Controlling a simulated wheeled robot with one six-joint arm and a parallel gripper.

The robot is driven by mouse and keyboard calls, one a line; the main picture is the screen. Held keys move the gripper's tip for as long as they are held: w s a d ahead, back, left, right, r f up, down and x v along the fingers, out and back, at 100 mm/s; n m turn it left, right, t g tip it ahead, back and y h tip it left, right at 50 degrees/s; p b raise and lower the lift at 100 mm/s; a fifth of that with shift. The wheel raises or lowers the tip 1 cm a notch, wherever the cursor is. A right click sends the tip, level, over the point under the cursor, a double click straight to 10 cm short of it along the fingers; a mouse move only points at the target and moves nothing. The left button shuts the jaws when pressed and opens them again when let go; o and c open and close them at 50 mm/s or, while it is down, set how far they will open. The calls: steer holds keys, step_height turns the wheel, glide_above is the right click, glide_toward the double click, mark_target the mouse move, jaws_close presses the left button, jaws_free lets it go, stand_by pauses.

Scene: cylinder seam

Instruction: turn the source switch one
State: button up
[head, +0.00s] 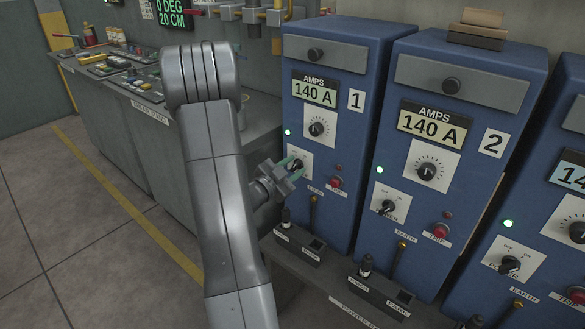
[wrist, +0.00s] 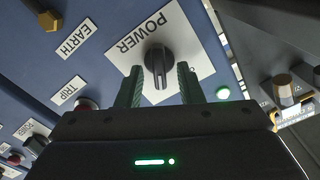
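Source one is the blue cabinet (head: 328,208) marked 1, with an AMPS display (head: 315,91) reading 140 A. Its power switch is a black knob on a white plate, seen in the wrist view (wrist: 157,62) beside the word POWER. My gripper (head: 291,165) is at this switch, and its fingers partly cover the plate in the head view. In the wrist view my gripper (wrist: 159,70) has one green finger on each side of the knob, with a gap on both sides. It is open and holds nothing. A green lamp (head: 287,132) is lit on the cabinet.
Cabinet two (head: 465,145) stands close on the right, and a third blue cabinet (head: 545,235) is at the right edge. A red TRIP button (head: 336,182) is right of the switch. A grey bench (head: 120,125) runs along the left, with open floor before it.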

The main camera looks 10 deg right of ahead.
jaws_close()
steer(key=shift+n, duration=0.4)
steer(key=n+p, duration=0.2)
steer(key=n, duration=0.1)
steer(key=n+p, duration=0.2)
steer(key=n, duration=0.2)
steer(key=n+p, duration=0.1)
steer(key=n, duration=0.3)
steer(key=shift+w+a+p, duration=0.25)
steer(key=shift+w+p, duration=0.05)
steer(key=shift+p, duration=0.1)
stand_by(0.4)
jaws_free()
